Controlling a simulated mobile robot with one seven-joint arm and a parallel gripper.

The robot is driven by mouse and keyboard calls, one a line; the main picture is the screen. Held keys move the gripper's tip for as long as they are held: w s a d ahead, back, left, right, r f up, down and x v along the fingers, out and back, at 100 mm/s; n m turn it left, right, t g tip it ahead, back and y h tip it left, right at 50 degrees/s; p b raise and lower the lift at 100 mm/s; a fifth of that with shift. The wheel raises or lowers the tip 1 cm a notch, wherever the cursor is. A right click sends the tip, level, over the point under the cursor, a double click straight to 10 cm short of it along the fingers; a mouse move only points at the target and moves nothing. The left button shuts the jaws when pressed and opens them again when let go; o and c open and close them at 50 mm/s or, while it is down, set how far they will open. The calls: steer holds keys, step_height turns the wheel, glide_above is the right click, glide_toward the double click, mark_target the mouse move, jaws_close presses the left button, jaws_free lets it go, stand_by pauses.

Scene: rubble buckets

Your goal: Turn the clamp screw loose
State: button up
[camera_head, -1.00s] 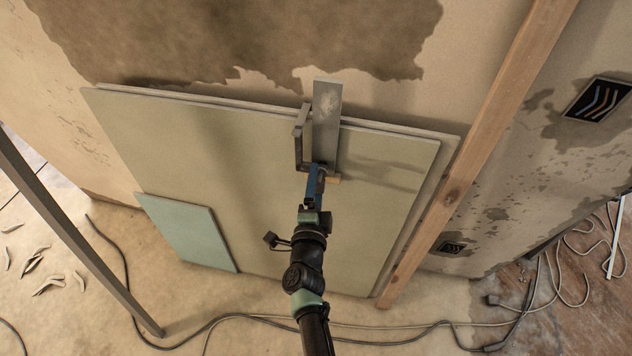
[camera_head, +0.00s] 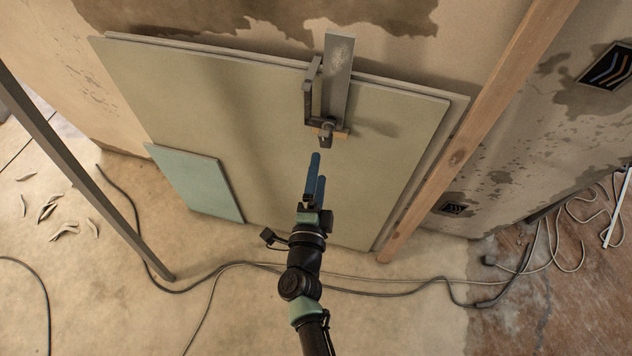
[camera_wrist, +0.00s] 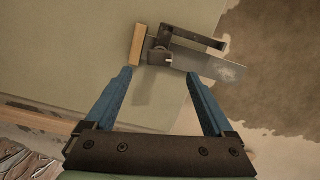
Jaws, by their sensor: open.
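The clamp (camera_head: 311,95) is a dark grey metal frame at the top edge of the leaning boards, beside a flat grey upright bar (camera_head: 338,75). My gripper (camera_head: 317,168) has blue fingers, open and empty, below and apart from the screw. Its fingers also show spread in the wrist view (camera_wrist: 160,78).
Large pale boards (camera_head: 240,120) lean on the stained wall, with a smaller green board (camera_head: 197,182) at lower left. A wooden post (camera_head: 468,140) stands to the right. Cables (camera_head: 225,268) cross the floor. A dark bar (camera_head: 85,175) slants at left.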

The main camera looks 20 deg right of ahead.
steer(key=shift+v, duration=1.4)
steer(key=w+a+r+n+t+y, duration=0.2)
steer(key=w+a+r+n+t, duration=0.15)
steer(key=r, duration=0.85)
steer(key=w+a+r+n+t+y, duration=0.25)
steer(key=w+r+n, duration=0.25)
steer(key=r, duration=0.8)
steer(key=w+a+r+n+t+y, duration=0.3)
steer(key=w+r+n, duration=0.15)
steer(key=r, duration=0.75)
steer(key=s+a+r+n+t+y, duration=0.1)
steer(key=s+r+n, duration=0.15)
steer(key=r, duration=0.65)
steer(key=s+a+r+n+t+y, duration=0.15)
steer(key=r+n, duration=0.25)
steer(key=r, duration=0.5)
steer(key=s+d+r+n+t+h, duration=0.1)
steer(key=s+r+n+h, duration=0.1)
steer(key=s+r, duration=0.8)
step_height(320, 180, up, 2)
steer(key=shift+s+d+r+h, duration=0.15)
steer(key=shift+d+r+h, duration=0.05)
steer(key=shift+d+h, duration=0.1)
steer(key=shift+a, duration=0.1)
